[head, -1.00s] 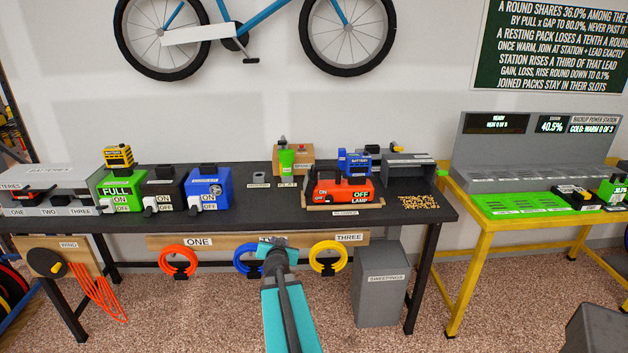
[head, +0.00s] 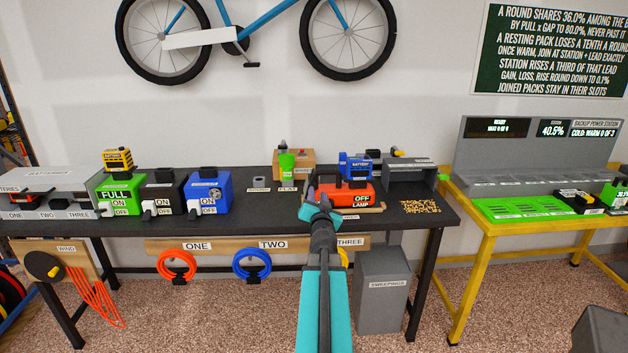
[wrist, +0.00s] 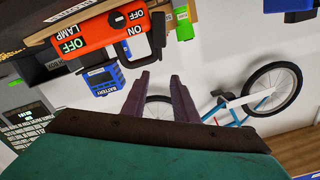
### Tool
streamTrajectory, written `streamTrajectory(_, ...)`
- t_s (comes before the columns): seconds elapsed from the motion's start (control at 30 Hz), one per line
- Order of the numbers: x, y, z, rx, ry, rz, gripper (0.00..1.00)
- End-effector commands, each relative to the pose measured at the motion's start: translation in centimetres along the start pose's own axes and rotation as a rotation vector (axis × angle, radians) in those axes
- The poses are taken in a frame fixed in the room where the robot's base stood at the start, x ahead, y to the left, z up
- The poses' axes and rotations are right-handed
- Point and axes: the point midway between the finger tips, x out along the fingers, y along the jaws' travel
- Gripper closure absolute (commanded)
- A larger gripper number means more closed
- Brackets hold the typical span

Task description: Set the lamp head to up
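The lamp (head: 345,196) is a red-orange box with ON, OFF and LAMP labels on the black bench, to the right of the middle. It also shows tilted at the top of the wrist view (wrist: 95,38). A black part (wrist: 157,32) at its ON end may be the lamp head; I cannot tell its setting. My gripper (head: 318,212) is in front of the lamp's left end in the head view and covers part of it. In the wrist view my gripper (wrist: 160,85) has its two dark fingers apart with nothing between them, below the lamp in the picture.
A grey open-fronted box (head: 410,178) stands to the right. Green, black and blue switch units (head: 209,190) line the left. Bare bench (head: 258,205) lies left of my gripper.

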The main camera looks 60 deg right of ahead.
Motion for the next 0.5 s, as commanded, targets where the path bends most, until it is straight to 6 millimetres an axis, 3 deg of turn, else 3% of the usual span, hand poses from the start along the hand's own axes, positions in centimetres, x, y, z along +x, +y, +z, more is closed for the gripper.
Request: streamTrajectory(0.5, 2.8, 0.1, 0.0, -0.001, 0.000, 0.000, 0.74)
